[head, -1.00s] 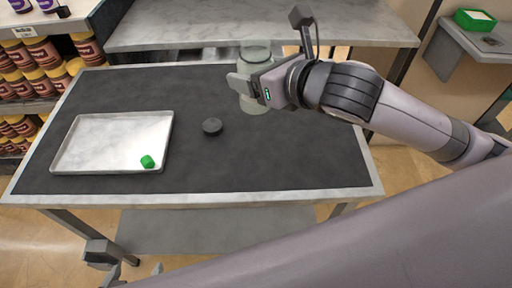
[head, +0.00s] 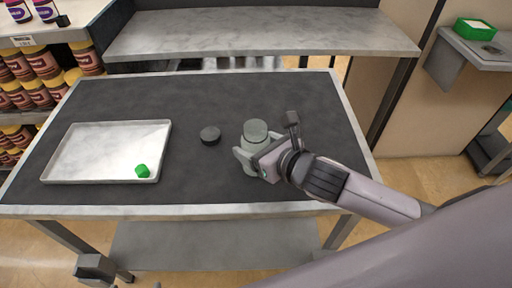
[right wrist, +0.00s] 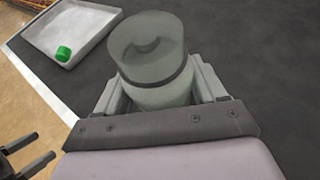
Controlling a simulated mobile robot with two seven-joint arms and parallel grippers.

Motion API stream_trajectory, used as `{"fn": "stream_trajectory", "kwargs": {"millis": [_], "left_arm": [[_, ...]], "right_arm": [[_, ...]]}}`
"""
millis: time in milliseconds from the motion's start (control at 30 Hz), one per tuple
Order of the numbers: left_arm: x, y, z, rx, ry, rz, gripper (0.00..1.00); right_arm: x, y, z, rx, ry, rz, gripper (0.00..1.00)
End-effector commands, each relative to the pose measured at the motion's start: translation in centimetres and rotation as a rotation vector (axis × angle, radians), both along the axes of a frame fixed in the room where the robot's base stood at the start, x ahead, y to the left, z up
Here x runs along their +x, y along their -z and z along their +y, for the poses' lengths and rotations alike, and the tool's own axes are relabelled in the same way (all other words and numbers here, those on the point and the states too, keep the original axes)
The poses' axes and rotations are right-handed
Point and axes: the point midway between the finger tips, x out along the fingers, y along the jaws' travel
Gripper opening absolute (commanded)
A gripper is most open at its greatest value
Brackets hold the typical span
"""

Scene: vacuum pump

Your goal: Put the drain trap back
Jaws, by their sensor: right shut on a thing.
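The drain trap appears to be the translucent grey-green jar (head: 256,134) on the right half of the dark table. My right gripper (head: 258,163) is shut on it from the front right, with a finger on each side. The jar also fills the middle of the right wrist view (right wrist: 150,55), roughly upright between the fingers. I cannot tell whether its base touches the table. A round black cap-like disc (head: 210,135) lies on the table left of the jar. My left gripper (right wrist: 25,155) shows in the right wrist view's lower left corner, fingers apart and empty.
A metal tray (head: 85,155) with a small green piece (head: 142,171) lies on the left of the table (head: 200,185). A grey shelf (head: 260,35) stands behind. A green box (head: 474,27) is on the right side shelf. The table's right back area is clear.

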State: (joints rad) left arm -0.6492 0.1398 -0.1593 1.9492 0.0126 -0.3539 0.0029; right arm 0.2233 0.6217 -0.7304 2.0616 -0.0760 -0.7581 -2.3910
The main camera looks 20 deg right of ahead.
Motion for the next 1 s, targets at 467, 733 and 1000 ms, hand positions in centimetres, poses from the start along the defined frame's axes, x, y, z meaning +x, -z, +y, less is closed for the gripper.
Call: {"fn": "stream_trajectory", "kwargs": {"millis": [467,733,1000], "left_arm": [[0.0,0.1,0.0,0.0,0.0,0.0,0.95],[0.0,0.1,0.0,0.0,0.0,0.0,0.95],[0.0,-0.1,0.0,0.0,0.0,0.0,0.95]], "right_arm": [[0.0,0.5,0.0,0.0,0.0,-0.002,0.9],[0.0,0.5,0.0,0.001,0.0,-0.002,0.96],[-1.3,-0.3,-0.5,-0.002,-0.001,-0.002,0.96]]}}
